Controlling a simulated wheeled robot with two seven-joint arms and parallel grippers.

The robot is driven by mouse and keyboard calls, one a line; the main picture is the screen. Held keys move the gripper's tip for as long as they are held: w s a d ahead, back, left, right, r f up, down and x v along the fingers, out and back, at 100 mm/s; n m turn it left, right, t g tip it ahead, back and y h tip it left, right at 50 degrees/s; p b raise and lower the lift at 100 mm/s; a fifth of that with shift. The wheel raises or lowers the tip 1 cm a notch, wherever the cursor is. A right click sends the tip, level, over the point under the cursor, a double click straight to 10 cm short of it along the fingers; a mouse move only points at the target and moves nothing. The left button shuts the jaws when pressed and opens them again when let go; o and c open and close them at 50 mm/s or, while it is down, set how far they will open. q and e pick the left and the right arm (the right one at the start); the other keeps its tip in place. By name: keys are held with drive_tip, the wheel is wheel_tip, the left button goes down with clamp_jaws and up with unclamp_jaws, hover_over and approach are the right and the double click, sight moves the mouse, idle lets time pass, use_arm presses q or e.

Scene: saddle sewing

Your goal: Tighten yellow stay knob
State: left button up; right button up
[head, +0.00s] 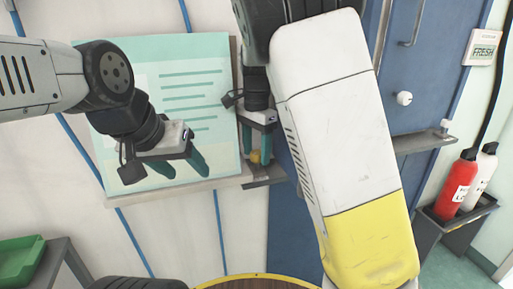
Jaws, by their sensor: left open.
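The small yellow knob (255,157) sits at the left end of a dark grey bracket beside the lower right corner of the teal board. My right gripper (258,155) points down over it, with its teal fingers on either side of the knob. I cannot tell whether the fingers press on it. My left gripper (165,172) is open and empty in front of the lower part of the board, left of the knob, its teal fingers spread.
The teal board (195,65) with printed lines stands on a light ledge. A blue door (410,85) with a white knob is behind my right arm. Red and white bottles (457,185) stand in a dark holder at right. A green tray (20,260) is at lower left.

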sight(257, 152)
drive_tip(key=shift+r, duration=3.9)
